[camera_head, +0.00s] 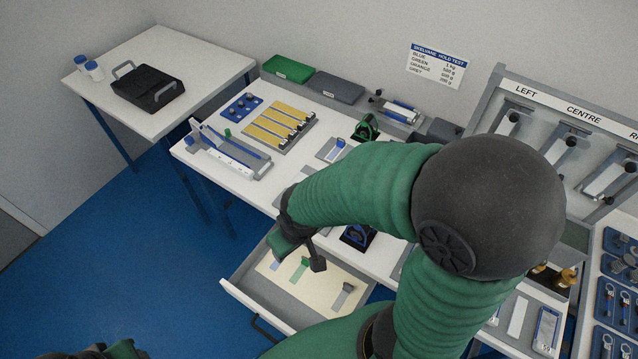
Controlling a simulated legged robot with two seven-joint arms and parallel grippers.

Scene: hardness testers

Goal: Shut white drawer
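The white drawer (248,301) stands pulled out below the bench's front edge, with a dark handle (267,331) on its front. A cream liner inside holds a blue-grey, a green and a dark grey piece. My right arm crosses the view, and its gripper (302,252) is over the back part of the open drawer, pointing down. I cannot tell its finger gap or whether it touches anything. The arm hides the drawer's right end. Only a dark and green part of my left arm shows at the bottom left edge; its gripper is not visible.
The white bench (300,168) carries a rail device (230,152), yellow strips (280,126) and a blue block (241,107). A side table (190,62) holds a black tray (147,90). The blue floor (130,260) left of the drawer is clear.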

